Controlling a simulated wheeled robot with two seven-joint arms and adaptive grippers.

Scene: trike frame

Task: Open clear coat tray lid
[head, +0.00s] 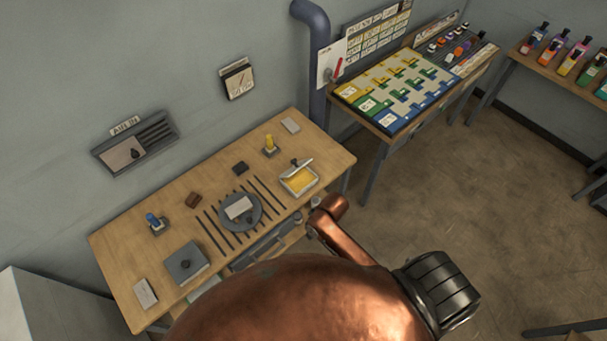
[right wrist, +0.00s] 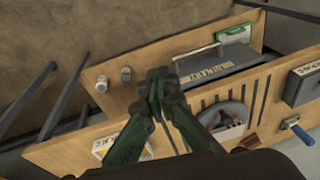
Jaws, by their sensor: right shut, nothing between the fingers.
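Two trays stand on the wooden workbench. A grey box-shaped tray (head: 187,263), its flat lid down with a dark knob on top, is at the near left in the head view; it shows at the right edge of the right wrist view (right wrist: 305,76). A pale tray holding yellow (head: 299,181) is at the right end, with a raised, tilted lid (head: 296,167). Its label is too small to read. My right gripper (right wrist: 163,84) is shut and empty, with the bench's edge and lower shelf beyond it. The head view hides its fingers behind my copper-coloured arm. My left gripper is out of view.
The workbench (head: 120,244) carries a round grey plate (head: 240,212), dark strips, a blue-handled tool (head: 153,221) and a yellow item (head: 269,146). A grey toolbox (right wrist: 215,70) lies on the lower shelf. Open floor (head: 420,190) lies to the right.

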